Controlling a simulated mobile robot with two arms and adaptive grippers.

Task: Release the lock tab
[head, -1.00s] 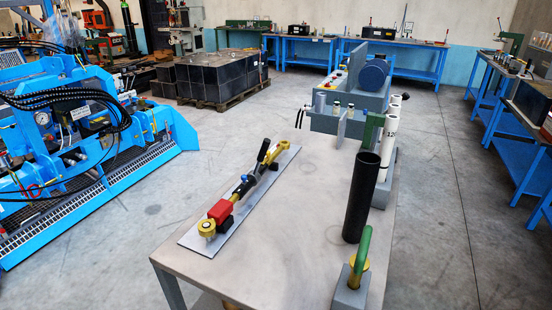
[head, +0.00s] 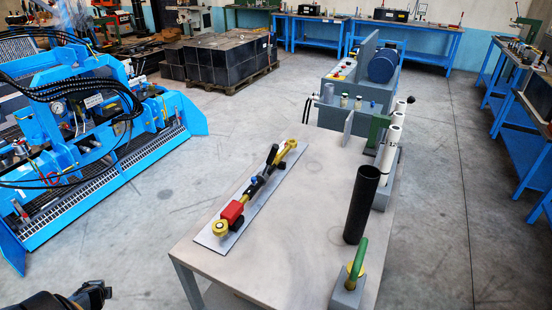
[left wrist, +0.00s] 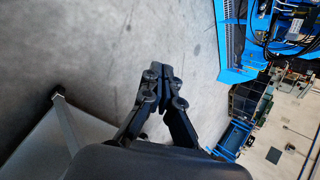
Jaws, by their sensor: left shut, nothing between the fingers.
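On the table (head: 300,235) a long tool assembly lies on a thin grey plate (head: 210,238). It has a yellow round end (head: 221,228), a red block (head: 232,212), a black and blue middle part (head: 256,186) and a yellow far end (head: 287,150). I cannot tell which small part is the lock tab. My left gripper (head: 103,290) is at the bottom left of the head view, off the table's left side and well apart from the assembly. The left wrist view shows its fingers (left wrist: 165,72) shut and empty, over the floor. My right gripper is not in view.
A black upright tube (head: 361,205) and a grey block with a green handle (head: 357,262) stand at the table's right. White tubes (head: 391,140) and a grey machine with a blue motor (head: 382,66) are beyond. A blue machine (head: 75,130) stands left.

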